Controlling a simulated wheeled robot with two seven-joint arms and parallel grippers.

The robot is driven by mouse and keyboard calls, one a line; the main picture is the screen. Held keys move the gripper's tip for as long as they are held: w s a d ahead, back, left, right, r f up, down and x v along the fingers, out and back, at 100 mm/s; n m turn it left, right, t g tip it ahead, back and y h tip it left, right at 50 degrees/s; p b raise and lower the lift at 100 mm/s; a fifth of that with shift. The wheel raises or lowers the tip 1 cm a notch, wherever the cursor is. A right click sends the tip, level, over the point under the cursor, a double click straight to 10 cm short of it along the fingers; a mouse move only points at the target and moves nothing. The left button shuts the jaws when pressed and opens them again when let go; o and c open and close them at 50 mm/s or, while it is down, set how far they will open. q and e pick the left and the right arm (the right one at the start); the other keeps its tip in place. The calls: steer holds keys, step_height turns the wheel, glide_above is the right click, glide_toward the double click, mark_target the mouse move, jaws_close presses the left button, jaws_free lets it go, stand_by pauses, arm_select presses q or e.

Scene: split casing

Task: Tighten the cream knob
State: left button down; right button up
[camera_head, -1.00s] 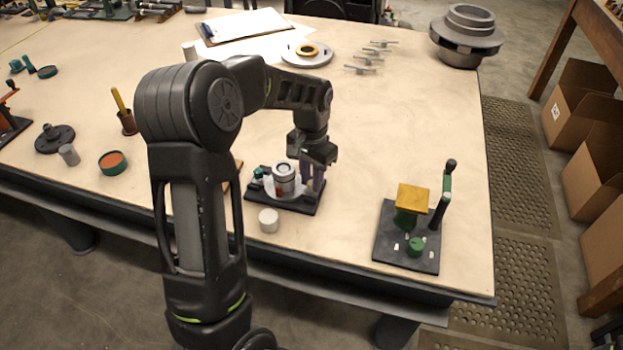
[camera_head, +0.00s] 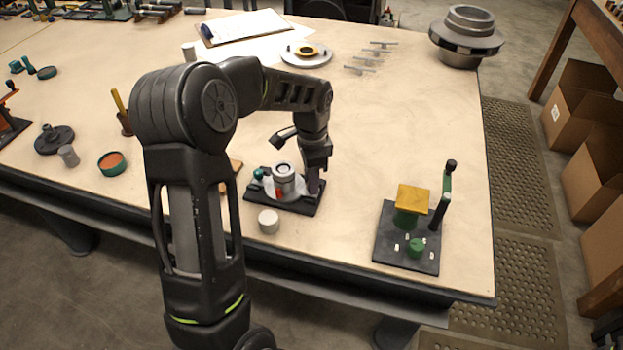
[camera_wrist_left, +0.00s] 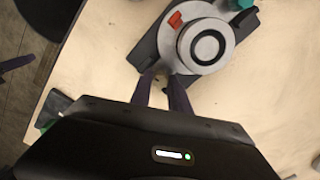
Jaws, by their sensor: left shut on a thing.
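The split casing (camera_head: 282,182) is a grey round housing with a red part on a dark base plate near the table's front edge. It also shows in the left wrist view (camera_wrist_left: 208,45), with the red part (camera_wrist_left: 175,19) on its rim. A teal knob (camera_head: 258,174) is on the side away from my gripper. My left gripper (camera_head: 316,188) points down at the casing's right side. Its fingers (camera_wrist_left: 163,85) are close together at the casing's edge, shut on the cream knob, which they mostly hide. My right gripper is not in view.
A pale cylinder (camera_head: 268,221) stands on the table just in front of the casing. To the right is a dark board (camera_head: 392,250) with a yellow-topped green block (camera_head: 412,198) and an upright lever (camera_head: 443,190). Table behind the casing is clear up to several metal pieces (camera_head: 368,58).

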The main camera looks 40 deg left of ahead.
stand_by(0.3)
arm_select(q)
steer(key=c, duration=1.2)
jaws_free()
steer(key=shift+c, duration=0.2)
steer(key=shift+r, duration=0.1)
step_height(320, 180, up, 8)
steer(key=shift+f+b, duration=0.15)
steer(key=shift+b, duration=0.15)
